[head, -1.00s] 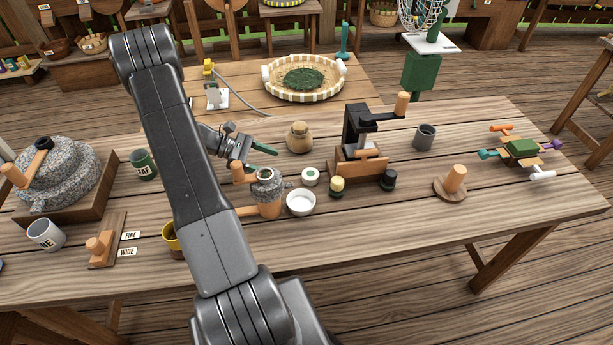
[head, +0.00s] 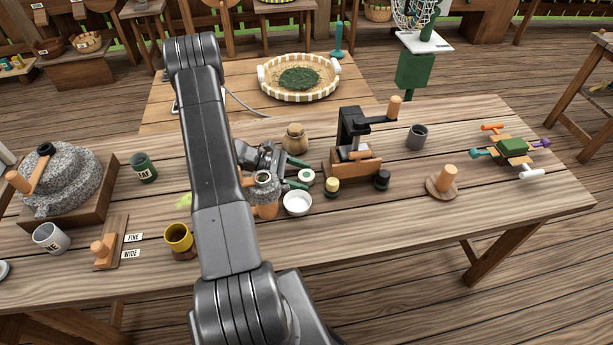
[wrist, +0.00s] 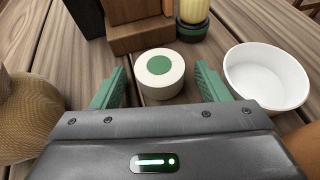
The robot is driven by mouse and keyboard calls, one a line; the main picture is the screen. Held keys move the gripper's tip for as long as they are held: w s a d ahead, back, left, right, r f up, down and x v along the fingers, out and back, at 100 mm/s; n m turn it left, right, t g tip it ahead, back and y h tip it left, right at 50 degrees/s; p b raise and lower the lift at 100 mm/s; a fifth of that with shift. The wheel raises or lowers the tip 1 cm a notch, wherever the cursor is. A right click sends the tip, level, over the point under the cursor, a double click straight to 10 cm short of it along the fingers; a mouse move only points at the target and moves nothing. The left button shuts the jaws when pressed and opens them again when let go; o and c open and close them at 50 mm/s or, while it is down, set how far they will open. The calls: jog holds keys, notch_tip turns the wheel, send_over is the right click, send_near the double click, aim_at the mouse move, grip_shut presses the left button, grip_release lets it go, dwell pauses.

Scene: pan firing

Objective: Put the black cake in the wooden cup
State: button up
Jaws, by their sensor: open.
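A small dark cylinder (head: 382,179), probably the black cake, stands right of a cream-topped one (head: 332,187). The cream one also shows in the wrist view (wrist: 194,12), with a dark lower part. A white round piece with a green top (wrist: 160,73) lies between my open fingers, apparently untouched. My gripper (wrist: 160,85), seen from the side in the head view (head: 302,175), is open and empty, low over the table. An orange wooden cup-like vessel (head: 266,211), possibly the wooden cup, stands partly hidden behind my arm, under a grey stone bowl (head: 263,186).
A white bowl (head: 297,203) is close to my right finger, and a tan jar (head: 295,138) is near the left one. A black press on a wooden base (head: 351,165) stands just beyond. The table's right front is clear.

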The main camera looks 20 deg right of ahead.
jog(key=c, duration=1.2)
